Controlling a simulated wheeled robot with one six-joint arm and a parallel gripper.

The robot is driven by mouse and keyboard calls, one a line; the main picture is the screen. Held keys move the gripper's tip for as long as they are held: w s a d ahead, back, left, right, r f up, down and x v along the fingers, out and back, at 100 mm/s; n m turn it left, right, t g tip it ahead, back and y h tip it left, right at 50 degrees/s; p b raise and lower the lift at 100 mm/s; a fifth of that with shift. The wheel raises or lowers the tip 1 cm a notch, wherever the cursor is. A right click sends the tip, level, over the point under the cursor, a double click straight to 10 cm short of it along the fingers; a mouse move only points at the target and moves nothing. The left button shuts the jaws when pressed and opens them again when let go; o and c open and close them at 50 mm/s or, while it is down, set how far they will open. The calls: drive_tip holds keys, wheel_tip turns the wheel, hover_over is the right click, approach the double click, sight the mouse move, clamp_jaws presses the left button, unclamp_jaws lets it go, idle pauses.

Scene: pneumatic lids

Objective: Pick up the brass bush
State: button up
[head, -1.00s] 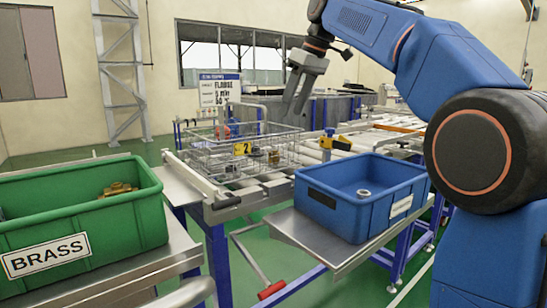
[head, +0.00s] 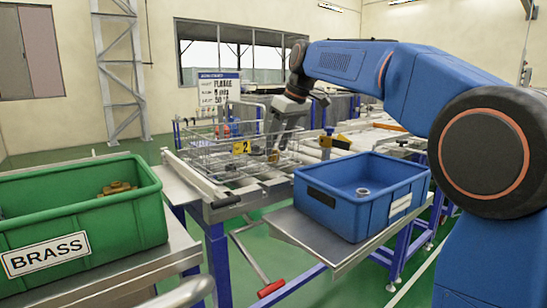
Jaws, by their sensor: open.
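The wire basket (head: 205,158) with a yellow "2" tag stands on the roller conveyor. A small brownish-yellow piece (head: 273,157) in it looks like the brass bush, but it is too small to tell for sure. My gripper (head: 277,146) is open and points down into the basket. Its fingertips are close above or around that piece; I cannot tell whether they touch it. The fingers and basket wires partly hide the basket's contents.
A green bin (head: 75,235) labelled BRASS, holding a brass-coloured fitting (head: 117,188), stands at left. A blue bin (head: 345,210) with a pale ring-shaped part (head: 363,191) stands right of centre. A sign (head: 219,90) rises behind the basket.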

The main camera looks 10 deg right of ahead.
drive_tip(key=shift+x, duration=0.75)
drive_tip(key=c, duration=1.2)
drive_tip(key=shift+c, duration=0.2)
